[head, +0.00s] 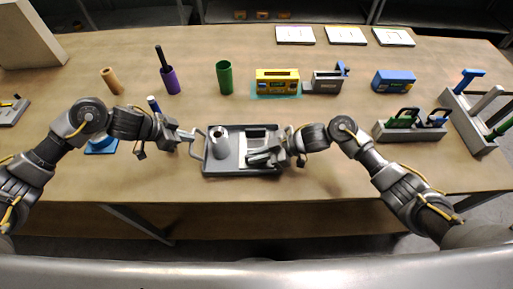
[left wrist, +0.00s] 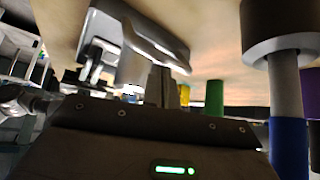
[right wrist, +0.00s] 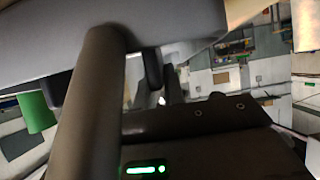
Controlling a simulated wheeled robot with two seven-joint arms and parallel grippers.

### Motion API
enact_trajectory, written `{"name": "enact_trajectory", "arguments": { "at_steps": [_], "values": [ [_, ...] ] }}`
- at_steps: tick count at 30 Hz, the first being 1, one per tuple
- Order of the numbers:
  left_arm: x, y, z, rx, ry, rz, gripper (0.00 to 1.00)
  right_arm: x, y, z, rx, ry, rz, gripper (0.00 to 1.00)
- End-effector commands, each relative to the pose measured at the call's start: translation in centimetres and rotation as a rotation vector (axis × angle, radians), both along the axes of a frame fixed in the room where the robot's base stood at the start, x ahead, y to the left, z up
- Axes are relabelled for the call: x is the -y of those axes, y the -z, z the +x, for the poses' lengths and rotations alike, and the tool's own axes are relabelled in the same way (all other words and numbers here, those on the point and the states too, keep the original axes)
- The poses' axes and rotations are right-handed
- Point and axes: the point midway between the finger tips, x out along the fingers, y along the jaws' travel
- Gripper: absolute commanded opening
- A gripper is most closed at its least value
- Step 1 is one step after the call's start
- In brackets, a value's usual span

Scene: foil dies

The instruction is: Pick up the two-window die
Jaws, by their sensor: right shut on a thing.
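I cannot pick out the two-window die for sure. Several handled tools, perhaps dies, stand in the grey rack (head: 408,134) at the right; their faces are hidden. My right gripper (head: 289,145) is at the right side of the grey tray (head: 240,174), shut on what looks like its side handle; a thick grey bar (right wrist: 92,95) passes close in the right wrist view. My left gripper (head: 186,135) is beside the tray's left handle (head: 196,148); its finger gap is unclear. On the tray are a grey cylinder (head: 219,146) and a dark grey piece (head: 264,157).
Behind stand a green cylinder (head: 224,77), a purple holder (head: 170,82), a yellow box (head: 277,82), a grey box (head: 327,83) and a blue box (head: 394,81). White cards (head: 345,36) lie at the back. A slanted rack (head: 468,124) stands far right.

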Motion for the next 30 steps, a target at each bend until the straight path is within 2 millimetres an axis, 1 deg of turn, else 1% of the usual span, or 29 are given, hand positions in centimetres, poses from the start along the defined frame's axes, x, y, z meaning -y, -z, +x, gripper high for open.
{"name": "enact_trajectory", "arguments": {
  "at_steps": [1,7,10,14,18,21,25,30],
  "values": [
    [-0.1,0.3,-0.1,-0.004,-0.002,0.005,0.0,0.0,-0.1,0.0,0.002,0.0,0.002,0.0],
    [-0.1,0.3,-0.1,-0.004,-0.002,0.005,0.0,0.0,-0.1,0.1,0.003,-0.001,0.002,0.0],
    [-0.1,0.2,-0.1,-0.004,-0.002,0.005,0.0,0.0,-0.8,0.1,0.005,-0.002,0.003,0.0],
    [-0.1,0.2,-0.1,-0.004,-0.002,0.005,0.0,0.0,-2.9,0.1,0.008,-0.002,0.003,0.0],
    [-0.1,0.3,-0.1,-0.004,-0.002,0.005,0.0,0.0,-5.8,0.1,0.008,-0.001,0.003,0.0],
    [-0.1,0.3,-0.1,-0.004,-0.002,0.005,0.0,0.0,-7.6,0.1,0.007,-0.002,0.003,0.0],
    [-0.1,0.3,-0.1,-0.004,-0.002,0.005,0.0,-0.1,-9.2,0.1,0.004,-0.002,0.003,0.0],
    [-0.1,0.3,-0.1,-0.004,-0.002,0.005,0.0,0.0,-10.1,0.0,0.002,-0.001,0.002,0.0]
  ]
}}
